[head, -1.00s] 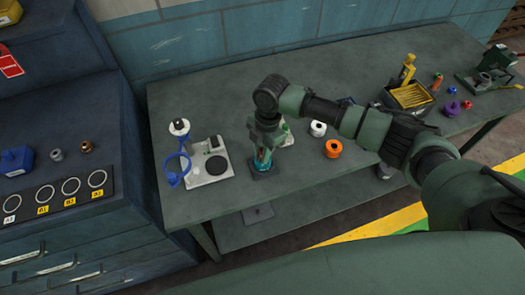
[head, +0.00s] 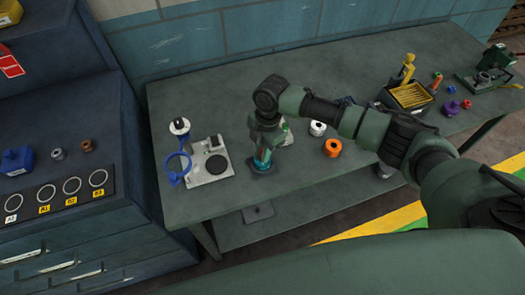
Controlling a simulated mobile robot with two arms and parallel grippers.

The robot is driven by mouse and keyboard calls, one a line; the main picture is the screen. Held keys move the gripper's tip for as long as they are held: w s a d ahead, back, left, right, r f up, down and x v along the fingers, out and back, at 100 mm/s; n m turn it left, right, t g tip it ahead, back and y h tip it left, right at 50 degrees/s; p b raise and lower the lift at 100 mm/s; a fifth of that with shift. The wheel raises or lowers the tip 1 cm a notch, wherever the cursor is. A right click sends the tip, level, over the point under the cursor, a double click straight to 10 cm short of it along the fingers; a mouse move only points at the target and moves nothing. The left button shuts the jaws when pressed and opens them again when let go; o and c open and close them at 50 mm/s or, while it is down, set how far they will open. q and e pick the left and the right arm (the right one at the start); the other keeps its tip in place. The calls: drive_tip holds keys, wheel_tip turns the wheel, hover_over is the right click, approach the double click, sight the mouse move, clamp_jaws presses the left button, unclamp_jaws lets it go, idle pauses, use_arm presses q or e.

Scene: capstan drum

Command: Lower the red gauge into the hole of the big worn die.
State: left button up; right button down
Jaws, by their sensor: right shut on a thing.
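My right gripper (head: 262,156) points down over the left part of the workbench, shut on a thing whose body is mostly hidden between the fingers. A trace of red showed there earlier, which fits the red gauge; now I cannot make out the gauge itself. Directly below the fingertips is a dark square-based piece (head: 264,172) on the bench, with a teal part just above it. This may be the big worn die; its hole is hidden by the gripper. I cannot tell how deep the held thing sits. My left gripper is not in view.
A pale plate with a black disc (head: 196,179) and a blue ring stand (head: 174,181) are left of the gripper. A yellow tray (head: 408,96) stands farther right. The bench's front edge is close.

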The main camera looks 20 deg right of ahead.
drive_tip(key=shift+f, duration=0.25)
idle(0.4)
drive_tip(key=shift+f+p, duration=0.1)
drive_tip(key=shift+p, duration=0.55)
idle(1.3)
idle(0.3)
drive_tip(key=c, duration=1.3)
unclamp_jaws()
drive_tip(key=shift+o, duration=0.2)
drive_tip(key=r, duration=0.2)
drive_tip(key=r+b, duration=0.1)
drive_tip(key=r, duration=0.1)
drive_tip(key=r+b, duration=0.1)
drive_tip(key=r, duration=0.1)
drive_tip(key=shift+w+d+r, duration=0.25)
drive_tip(key=shift+d, duration=0.1)
drive_tip(key=shift+r, duration=0.65)
